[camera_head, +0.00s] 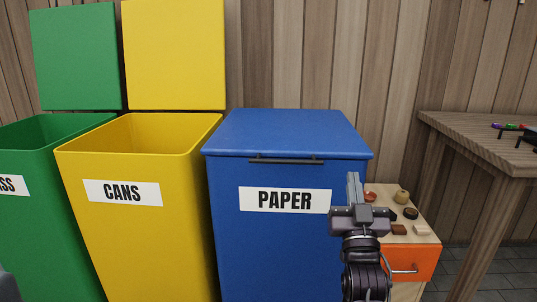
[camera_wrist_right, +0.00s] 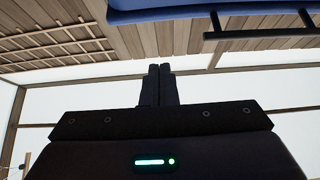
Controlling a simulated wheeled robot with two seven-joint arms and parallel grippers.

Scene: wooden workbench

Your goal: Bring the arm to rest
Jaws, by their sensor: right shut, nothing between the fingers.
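My right gripper (camera_head: 353,188) is raised in front of the right side of the blue paper bin (camera_head: 280,230), pointing up. Its fingers are together with nothing between them. In the right wrist view the two dark fingers (camera_wrist_right: 161,84) stand side by side, shut and empty. The blue bin's lid (camera_head: 285,132) is down, with a dark handle (camera_head: 286,160) at its front edge. The bin's blue edge and dark handle bar (camera_wrist_right: 262,31) also show at the top of the right wrist view. My left gripper is not in view.
The yellow cans bin (camera_head: 140,240) and the green bin (camera_head: 55,215) stand at left with lids up. A small cabinet (camera_head: 425,236) with an orange drawer (camera_head: 412,264) and small items on top is right of my gripper. A wooden workbench (camera_head: 490,155) stands at far right.

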